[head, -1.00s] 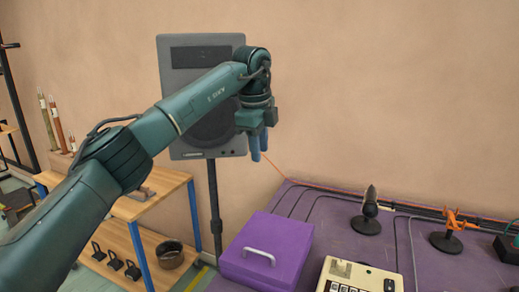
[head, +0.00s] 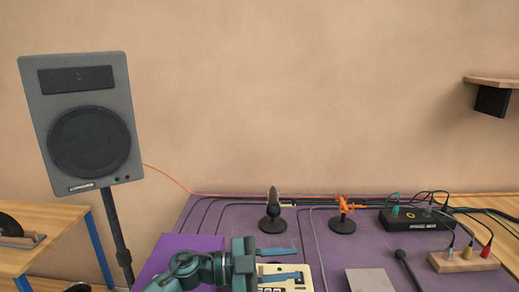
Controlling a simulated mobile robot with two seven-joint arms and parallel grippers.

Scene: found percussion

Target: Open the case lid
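The purple case (head: 190,243) sits at the left end of the purple table, at the bottom of the head view. Its top looks flat and shut, and my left arm covers much of it. The case's pale handle is hidden now. My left gripper (head: 280,263) is at the right side of the case, pointing right. Its two blue fingers are apart with nothing between them, in front of a cream keypad device (head: 300,285). I cannot tell whether the gripper touches anything. My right gripper is not in view.
Two small stands, one with a microphone (head: 273,210) and one with an orange clamp (head: 345,208), stand behind. A black cable box (head: 412,219), a wooden jack block (head: 464,262) and a grey plate (head: 369,281) are to the right. A speaker (head: 92,140) stands at left.

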